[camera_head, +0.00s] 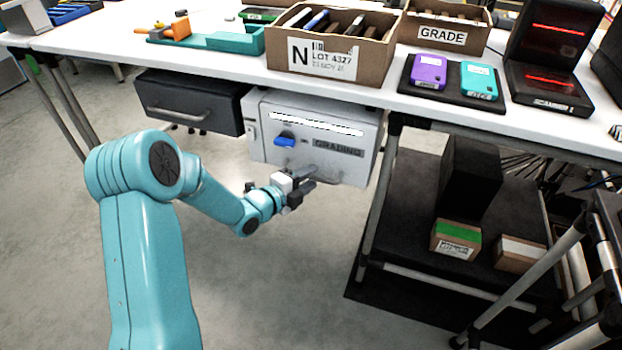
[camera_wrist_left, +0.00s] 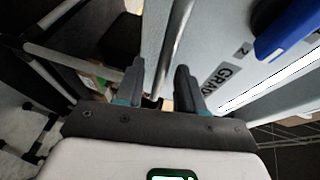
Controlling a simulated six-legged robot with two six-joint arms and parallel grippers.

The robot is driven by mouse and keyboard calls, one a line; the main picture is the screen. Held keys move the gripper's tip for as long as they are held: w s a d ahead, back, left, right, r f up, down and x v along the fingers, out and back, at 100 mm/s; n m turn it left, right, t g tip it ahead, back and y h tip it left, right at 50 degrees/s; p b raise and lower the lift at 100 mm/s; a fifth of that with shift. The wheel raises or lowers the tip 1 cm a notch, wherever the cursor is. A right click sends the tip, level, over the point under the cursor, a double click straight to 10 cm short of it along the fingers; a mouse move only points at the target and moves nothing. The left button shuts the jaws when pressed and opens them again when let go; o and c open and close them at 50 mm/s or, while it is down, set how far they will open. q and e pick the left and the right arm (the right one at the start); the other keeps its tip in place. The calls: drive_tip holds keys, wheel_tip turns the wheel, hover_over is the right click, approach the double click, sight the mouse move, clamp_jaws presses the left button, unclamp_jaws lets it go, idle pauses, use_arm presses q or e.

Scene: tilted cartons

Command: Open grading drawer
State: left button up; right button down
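The grading drawer (camera_head: 277,172) is a light grey front labelled GRADING, hanging under the table with a blue latch (camera_head: 285,140) and a bar handle low on it. It appears shut. The fingers are apart; whether either touches the bar I cannot tell. The drawer front (camera_wrist_left: 205,45) and blue latch (camera_wrist_left: 287,28) also show there. My right gripper is out of view.
A dark drawer (camera_head: 190,100) hangs to the left of the grading drawer. The white table (camera_head: 225,65) above carries cartons, purple and teal devices and a scanner (camera_head: 545,75). A black shelf with small boxes stands at right, behind a metal leg (camera_head: 380,195). Floor in front is clear.

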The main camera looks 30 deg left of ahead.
use_arm(q)
drive_tip(key=shift+w+d+f, duration=0.1)
drive_tip(key=shift+w, duration=0.55)
clamp_jaws()
